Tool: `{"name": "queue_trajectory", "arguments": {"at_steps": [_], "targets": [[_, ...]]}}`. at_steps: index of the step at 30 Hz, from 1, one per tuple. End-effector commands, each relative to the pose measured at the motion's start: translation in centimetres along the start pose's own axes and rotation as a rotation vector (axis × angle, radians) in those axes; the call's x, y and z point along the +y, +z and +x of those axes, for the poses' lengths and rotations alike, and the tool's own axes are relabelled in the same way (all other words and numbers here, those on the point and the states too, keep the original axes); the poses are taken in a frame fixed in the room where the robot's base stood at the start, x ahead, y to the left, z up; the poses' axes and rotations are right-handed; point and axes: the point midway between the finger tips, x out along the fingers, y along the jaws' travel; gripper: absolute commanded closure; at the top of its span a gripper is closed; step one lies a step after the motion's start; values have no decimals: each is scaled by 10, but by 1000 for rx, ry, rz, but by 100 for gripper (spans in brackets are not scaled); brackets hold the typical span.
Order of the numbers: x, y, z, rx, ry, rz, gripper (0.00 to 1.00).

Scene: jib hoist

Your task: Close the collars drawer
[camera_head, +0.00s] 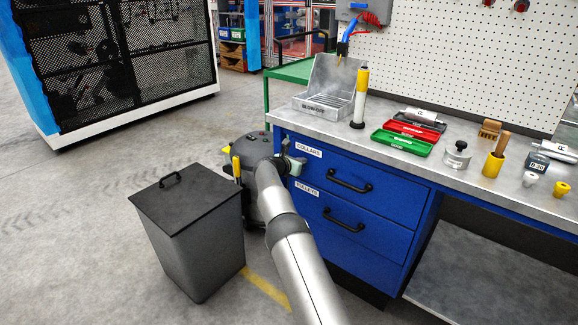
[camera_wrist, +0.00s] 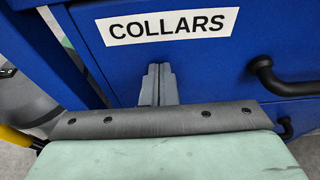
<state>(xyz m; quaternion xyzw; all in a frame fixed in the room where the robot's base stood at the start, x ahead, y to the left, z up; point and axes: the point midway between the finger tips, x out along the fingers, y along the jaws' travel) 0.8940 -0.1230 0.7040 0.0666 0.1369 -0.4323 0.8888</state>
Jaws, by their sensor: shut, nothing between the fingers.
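The collars drawer (camera_head: 385,195) is the upper blue drawer under the workbench, with a white COLLARS label and a black bar handle (camera_head: 350,182). Its front looks flush or nearly flush with the cabinet; I cannot tell if a small gap remains. In the wrist view the drawer front (camera_wrist: 210,70) fills the middle, with the label above my fingers and the handle (camera_wrist: 290,82) to their right. My gripper (camera_wrist: 158,80) is shut and empty, its fingertips at the drawer front just below the label; contact is not certain. In the head view my gripper (camera_head: 291,163) is at the drawer's left end.
The pulleys drawer (camera_head: 340,222) is directly below. A dark lidded bin (camera_head: 195,240) stands on the floor left of my arm. The bench top (camera_head: 400,163) holds a blowoff tray (camera_head: 325,95), red and green trays and small parts. Floor at far left is clear.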

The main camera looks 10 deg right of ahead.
Motion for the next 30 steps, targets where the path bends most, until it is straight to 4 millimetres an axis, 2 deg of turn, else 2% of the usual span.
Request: {"name": "queue_trajectory", "arguments": {"at_steps": [6, 19, 26, 30], "targets": [[-5, 5, 8, -4, -3, 2, 100], [-6, 9, 7, -10, -2, 1, 100], [-8, 6, -13, -5, -8, 0, 100], [-9, -4, -39, -2, -11, 2, 100]]}}
